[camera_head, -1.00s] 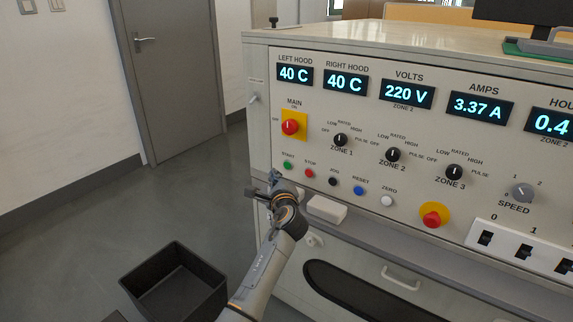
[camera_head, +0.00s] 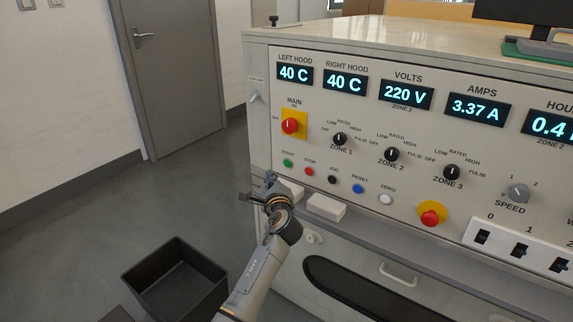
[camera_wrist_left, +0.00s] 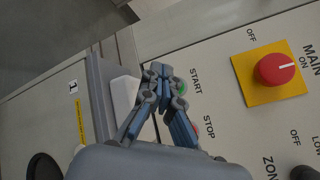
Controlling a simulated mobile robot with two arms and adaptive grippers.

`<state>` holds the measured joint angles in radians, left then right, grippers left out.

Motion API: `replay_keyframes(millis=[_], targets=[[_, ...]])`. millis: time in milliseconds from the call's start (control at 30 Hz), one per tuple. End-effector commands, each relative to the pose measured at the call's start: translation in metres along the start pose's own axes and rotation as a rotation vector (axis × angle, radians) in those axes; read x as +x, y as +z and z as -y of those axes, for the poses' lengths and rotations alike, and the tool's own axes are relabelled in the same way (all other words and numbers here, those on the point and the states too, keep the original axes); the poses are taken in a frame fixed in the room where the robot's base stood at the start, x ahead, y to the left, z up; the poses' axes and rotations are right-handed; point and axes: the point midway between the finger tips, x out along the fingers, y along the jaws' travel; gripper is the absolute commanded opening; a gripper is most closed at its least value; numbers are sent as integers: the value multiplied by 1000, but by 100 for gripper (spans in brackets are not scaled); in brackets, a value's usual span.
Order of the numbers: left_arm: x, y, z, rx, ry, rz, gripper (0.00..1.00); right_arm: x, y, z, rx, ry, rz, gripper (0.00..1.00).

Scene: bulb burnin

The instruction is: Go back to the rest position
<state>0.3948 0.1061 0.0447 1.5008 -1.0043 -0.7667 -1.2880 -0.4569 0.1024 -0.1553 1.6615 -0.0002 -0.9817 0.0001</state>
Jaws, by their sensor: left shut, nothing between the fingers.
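My left gripper (camera_head: 268,187) is in front of the left edge of the control panel (camera_head: 375,145), below and left of the green START button (camera_head: 288,163). In the left wrist view the gripper (camera_wrist_left: 160,72) shows its fingers shut together with nothing between them. There the START button (camera_wrist_left: 180,87) is partly hidden behind the fingers, and the STOP button is almost wholly hidden. I cannot tell from the wrist view how far the fingertips are from the panel. My right gripper is not in view.
The red MAIN switch (camera_head: 290,126) sits on a yellow plate above the buttons. A white block (camera_head: 326,207) rests on the ledge beside my left wrist. A black open bin (camera_head: 176,285) stands on the floor at lower left. The floor between bin and door (camera_head: 175,75) is clear.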

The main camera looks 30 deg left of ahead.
Motion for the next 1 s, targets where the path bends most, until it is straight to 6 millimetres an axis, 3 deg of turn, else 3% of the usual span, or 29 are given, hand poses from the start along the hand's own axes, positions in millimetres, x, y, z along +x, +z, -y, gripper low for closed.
replay_keyframes(millis=[467,567,633,767,900,1000], targets=[[0,0,0,-1,1,0,0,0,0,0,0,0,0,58],[-7,-4,-11,-42,21,-15,0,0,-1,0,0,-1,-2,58],[-21,-11,-30,-128,62,-42,0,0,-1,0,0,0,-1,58],[-74,-33,-88,-412,215,-128,0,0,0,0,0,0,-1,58],[-157,-58,-151,-757,473,-218,0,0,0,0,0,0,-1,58],[-219,-69,-183,-950,671,-255,0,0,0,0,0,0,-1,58]])
